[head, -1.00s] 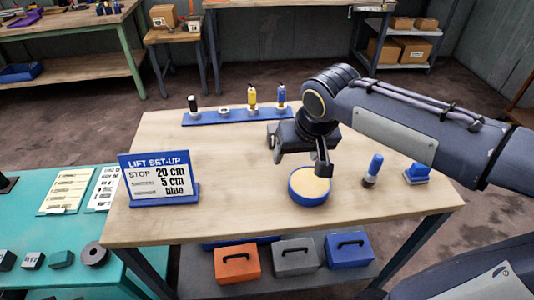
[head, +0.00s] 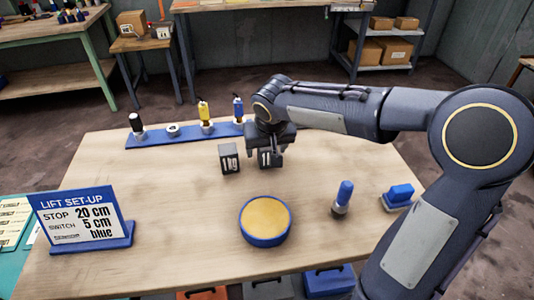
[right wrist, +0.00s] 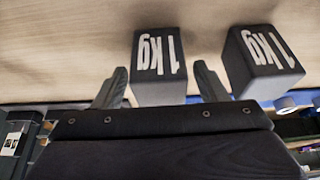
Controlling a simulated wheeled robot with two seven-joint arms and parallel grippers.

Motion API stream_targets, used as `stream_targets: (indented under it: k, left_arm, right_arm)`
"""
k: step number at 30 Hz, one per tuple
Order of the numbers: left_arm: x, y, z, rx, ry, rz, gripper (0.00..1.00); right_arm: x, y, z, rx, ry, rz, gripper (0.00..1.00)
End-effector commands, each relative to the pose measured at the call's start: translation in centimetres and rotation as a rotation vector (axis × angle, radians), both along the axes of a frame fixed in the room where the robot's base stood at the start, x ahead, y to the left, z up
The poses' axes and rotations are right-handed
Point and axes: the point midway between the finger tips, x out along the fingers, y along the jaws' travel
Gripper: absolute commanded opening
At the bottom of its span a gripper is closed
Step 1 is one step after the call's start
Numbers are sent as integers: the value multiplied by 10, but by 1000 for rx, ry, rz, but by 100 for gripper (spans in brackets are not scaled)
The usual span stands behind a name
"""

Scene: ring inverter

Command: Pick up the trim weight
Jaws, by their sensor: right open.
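Two dark trim weights marked "1 kg" stand on the wooden table. One trim weight (head: 230,159) stands clear, left of my right gripper (head: 271,160) in the head view. The other weight (head: 265,158) is at that gripper and partly hidden by it. In the right wrist view, my right gripper (right wrist: 160,72) is open, with one finger on each side of a weight (right wrist: 158,62). I cannot tell whether the fingers touch it. The second weight (right wrist: 262,60) is outside the fingers, to the right. My left gripper is not in view.
A blue rack (head: 180,135) with several handled pieces is behind. A round blue-rimmed yellow pad (head: 265,221) is in front, a blue-topped piece (head: 343,196) and a blue block (head: 398,195) to the right, and a set-up sign (head: 83,217) at left.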

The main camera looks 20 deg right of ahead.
Motion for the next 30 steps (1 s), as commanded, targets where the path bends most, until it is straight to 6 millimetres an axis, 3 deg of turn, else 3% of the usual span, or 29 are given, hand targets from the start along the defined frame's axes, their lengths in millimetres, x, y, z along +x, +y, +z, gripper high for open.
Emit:
stream_targets:
  k: [4,19,30]
  left_arm:
    - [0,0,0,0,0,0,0]
    - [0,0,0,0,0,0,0]
    - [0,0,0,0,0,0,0]
  right_arm:
    - [0,0,0,0,0,0,66]
    - [0,0,0,1,0,0,1]
    - [1,1,3,2,-5,1,0]
